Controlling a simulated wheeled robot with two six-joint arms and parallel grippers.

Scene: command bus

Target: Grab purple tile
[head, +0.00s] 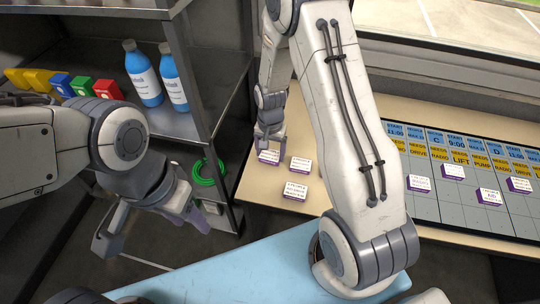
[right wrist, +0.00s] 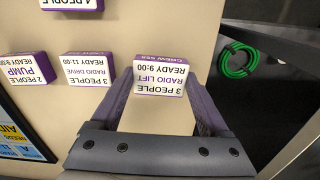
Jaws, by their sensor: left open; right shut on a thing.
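A purple tile with a white label reading "3 PEOPLE RADIO LIFT READY 9:00" (right wrist: 159,78) is between the fingers of my right gripper (right wrist: 160,100), which is shut on it. In the head view the right gripper (head: 269,143) is at the left part of the beige table, with the tile (head: 268,158) at its tips. I cannot tell whether the tile is lifted. Two other purple tiles lie close by, one to the right (head: 300,164) and one nearer the front (head: 295,191). My left gripper (head: 150,228) is open and empty, low at the left.
The beige table (head: 262,194) holds a schedule board (head: 425,207) with several purple tiles at right. A metal shelf (head: 200,75) at left carries blue bottles (head: 143,75) and coloured boxes. A green coil (head: 204,172) hangs below. A light-blue surface (head: 240,262) is in front.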

